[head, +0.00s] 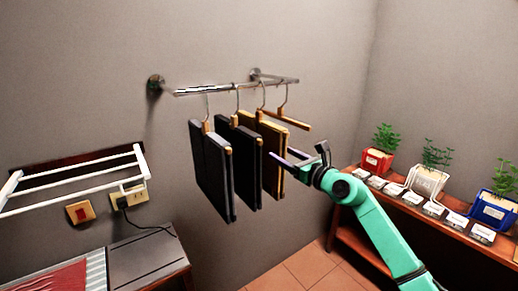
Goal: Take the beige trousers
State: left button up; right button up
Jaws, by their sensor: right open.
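Three folded pairs of trousers hang side by side on wooden hangers from a metal wall rail (235,87). The left pair (210,170) and the middle pair (240,160) look dark grey to black. The right pair (271,160) shows a beige-yellow edge with a dark, shaded face, and is the closest match to beige trousers. My right gripper (292,160) is open at the right side of this pair, its fingers pointing left toward it. I cannot tell whether they touch it or straddle its edge. My left gripper is out of view.
An empty wooden hanger (288,119) hangs at the rail's right, just above my right gripper. A wooden shelf (400,200) with potted plants stands at right. A white rack (75,178) and a dark counter (145,258) are at left.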

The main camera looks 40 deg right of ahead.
aim_at(275, 149)
jog(key=w, duration=0.1)
jog(key=w+p, duration=0.1)
jog(key=w, duration=0.2)
jog(key=shift+a+r+p, duration=0.15)
jog(key=shift+r+p, duration=0.15)
jog(key=shift+w+f, duration=0.3)
jog(key=shift+s+r, duration=0.15)
jog(key=c, duration=1)
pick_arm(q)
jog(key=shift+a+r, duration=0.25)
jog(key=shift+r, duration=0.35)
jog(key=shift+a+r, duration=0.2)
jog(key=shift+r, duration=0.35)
pick_arm(e)
grip_shut()
jog(key=shift+r, duration=0.1)
